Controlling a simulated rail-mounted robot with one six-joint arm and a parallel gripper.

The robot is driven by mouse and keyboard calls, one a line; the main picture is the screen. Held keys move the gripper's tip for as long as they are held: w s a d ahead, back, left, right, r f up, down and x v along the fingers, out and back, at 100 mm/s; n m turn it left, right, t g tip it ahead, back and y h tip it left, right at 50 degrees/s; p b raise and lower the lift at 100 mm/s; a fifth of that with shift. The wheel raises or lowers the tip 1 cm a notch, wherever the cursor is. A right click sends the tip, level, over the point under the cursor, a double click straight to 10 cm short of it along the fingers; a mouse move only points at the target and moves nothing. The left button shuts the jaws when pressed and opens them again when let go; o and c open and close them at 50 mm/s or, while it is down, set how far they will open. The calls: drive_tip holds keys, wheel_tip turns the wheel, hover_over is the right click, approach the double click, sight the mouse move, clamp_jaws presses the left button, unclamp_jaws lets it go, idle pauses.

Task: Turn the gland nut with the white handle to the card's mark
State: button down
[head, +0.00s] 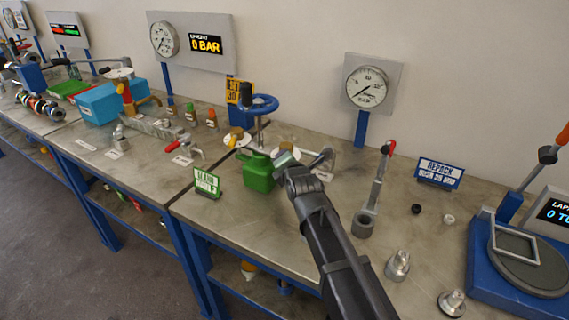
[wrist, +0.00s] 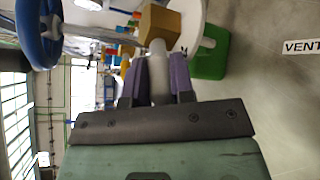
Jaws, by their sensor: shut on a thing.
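In the wrist view, the two fingers of my gripper (wrist: 158,80) are shut on the white handle (wrist: 158,65). The handle runs up to a brass-coloured block, the gland nut (wrist: 160,27), in front of a pale round flange (wrist: 193,22). In the head view, my gripper (head: 286,160) is beside the green valve body (head: 258,173), below the blue handwheel (head: 260,104). The handle and nut are not clear there, partly behind my gripper. A green and white card (head: 207,182) stands on the bench, left of the valve; its mark is too small to read.
A yellow tag (head: 239,92) stands behind the handwheel. A red-tipped lever tool (head: 377,185) stands right of my arm, with metal fittings (head: 397,265) nearer the front. A REPACK sign (head: 439,174) is at the back right. The gauge display (head: 206,44) reads 0 BAR.

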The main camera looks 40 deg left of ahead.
drive_tip(key=c, duration=1)
unclamp_jaws()
drive_tip(key=shift+a, duration=0.1)
drive_tip(key=shift+s, duration=0.1)
drive_tip(key=p+v, duration=0.2)
drive_tip(key=v, duration=0.8)
drive_tip(key=shift+s+d, duration=0.15)
drive_tip(key=shift+d, duration=0.2)
